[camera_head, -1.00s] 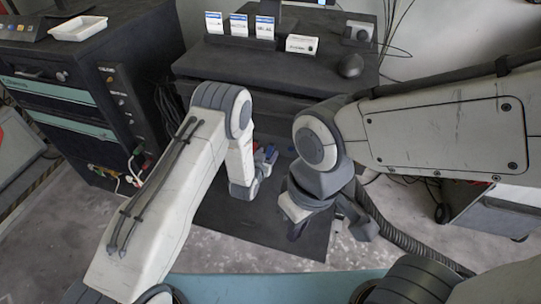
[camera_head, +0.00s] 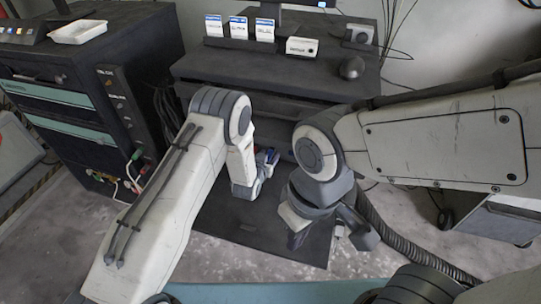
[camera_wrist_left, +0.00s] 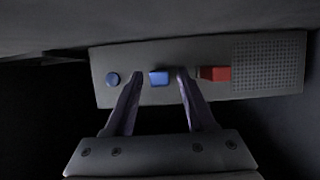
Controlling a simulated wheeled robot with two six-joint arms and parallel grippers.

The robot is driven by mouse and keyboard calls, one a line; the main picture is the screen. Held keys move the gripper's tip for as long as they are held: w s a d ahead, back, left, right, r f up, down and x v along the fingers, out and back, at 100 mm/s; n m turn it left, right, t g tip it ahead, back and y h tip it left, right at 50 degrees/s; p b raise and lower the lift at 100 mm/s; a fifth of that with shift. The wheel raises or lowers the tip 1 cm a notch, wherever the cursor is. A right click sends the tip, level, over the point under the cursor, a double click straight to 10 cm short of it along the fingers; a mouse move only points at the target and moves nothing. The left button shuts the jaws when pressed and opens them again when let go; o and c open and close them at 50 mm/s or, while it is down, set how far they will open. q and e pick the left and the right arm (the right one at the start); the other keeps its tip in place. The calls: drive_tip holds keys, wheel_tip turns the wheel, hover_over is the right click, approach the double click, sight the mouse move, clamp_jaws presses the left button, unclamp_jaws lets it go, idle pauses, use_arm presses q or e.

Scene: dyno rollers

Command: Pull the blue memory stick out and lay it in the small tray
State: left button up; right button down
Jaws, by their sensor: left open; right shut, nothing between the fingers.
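In the left wrist view, the blue memory stick (camera_wrist_left: 159,78) sticks out of a grey panel (camera_wrist_left: 268,88). My left gripper (camera_wrist_left: 160,80) is open, with one finger on each side of the stick and a gap to both. In the head view my left gripper (camera_head: 266,158) is at the front of the dark desk, where the stick is mostly hidden. My right gripper (camera_head: 298,238) is shut and empty, low in front of the desk. A small white tray (camera_head: 77,31) lies on top of the dark cabinet at the upper left.
Cables hang beside the cabinet (camera_head: 60,90).

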idle(0.9)
use_arm(q)
clamp_jaws()
idle(1.4)
drive_tip(key=shift+s+a+p, duration=0.15)
drive_tip(key=shift+s+a, duration=0.15)
drive_tip(key=shift+s, duration=0.65)
drive_tip(key=shift+s+a+p, duration=0.15)
drive_tip(key=shift+s+a, duration=0.2)
drive_tip(key=shift+s, duration=0.6)
drive_tip(key=shift+s+a+p, duration=0.15)
drive_tip(key=shift+s+a, duration=0.15)
drive_tip(key=shift+s, duration=0.65)
